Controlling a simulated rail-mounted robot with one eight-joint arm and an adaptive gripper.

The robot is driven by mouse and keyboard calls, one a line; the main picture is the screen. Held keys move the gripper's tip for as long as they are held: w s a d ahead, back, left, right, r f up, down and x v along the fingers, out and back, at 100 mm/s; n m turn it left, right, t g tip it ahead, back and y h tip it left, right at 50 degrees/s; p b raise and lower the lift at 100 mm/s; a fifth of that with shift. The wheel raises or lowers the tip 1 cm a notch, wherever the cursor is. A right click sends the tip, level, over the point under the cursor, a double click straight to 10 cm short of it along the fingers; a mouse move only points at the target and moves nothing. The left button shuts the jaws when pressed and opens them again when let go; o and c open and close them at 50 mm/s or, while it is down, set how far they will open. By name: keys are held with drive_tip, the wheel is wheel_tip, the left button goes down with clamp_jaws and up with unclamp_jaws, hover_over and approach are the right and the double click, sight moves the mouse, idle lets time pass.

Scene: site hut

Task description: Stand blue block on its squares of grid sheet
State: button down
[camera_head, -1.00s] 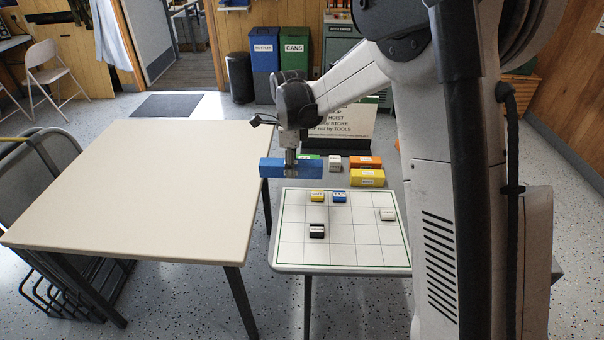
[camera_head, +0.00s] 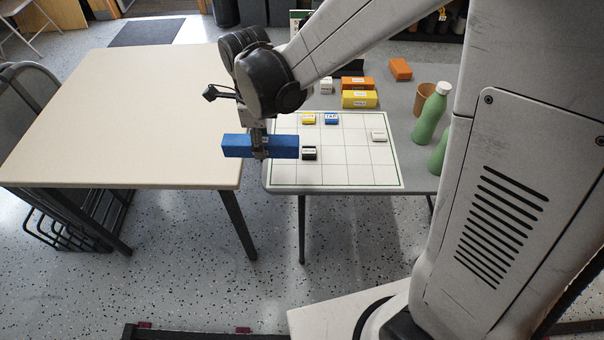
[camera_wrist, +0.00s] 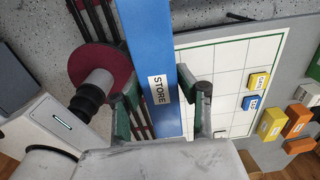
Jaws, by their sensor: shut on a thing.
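My gripper (camera_head: 260,152) is shut on the blue block (camera_head: 234,146), a long bar held near its middle and lying level from left to right. In the wrist view the blue block (camera_wrist: 148,38) runs between the two fingers (camera_wrist: 167,95) and bears a STORE label. In the head view the block appears over the gap between the tables and the left side of the grid sheet (camera_head: 345,174); it looks raised, its exact height unclear. The grid sheet is white with a green border. Small yellow (camera_head: 308,119), blue TAP (camera_head: 331,119), black (camera_head: 309,154) and white (camera_head: 379,136) blocks stand on it.
A bare cream table (camera_head: 130,110) stands at left. Behind the sheet are white (camera_head: 327,86), yellow (camera_head: 359,99) and orange (camera_head: 357,82) blocks. The sheet's front row looks clear.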

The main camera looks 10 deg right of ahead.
drive_tip(key=s+d+r, duration=0.2)
drive_tip(key=s, duration=0.8)
drive_tip(key=b, duration=0.2)
hover_over(309, 175)
wheel_tip(309, 175, down, 7)
drive_tip(key=shift+f, duration=0.2)
drive_tip(key=shift+f+b, duration=0.55)
drive_tip(key=shift+f, duration=1.45)
drive_tip(key=shift+f, duration=0.2)
drive_tip(key=c, duration=1.2)
unclamp_jaws()
drive_tip(key=shift+c, duration=0.2)
drive_tip(key=shift+r, duration=0.15)
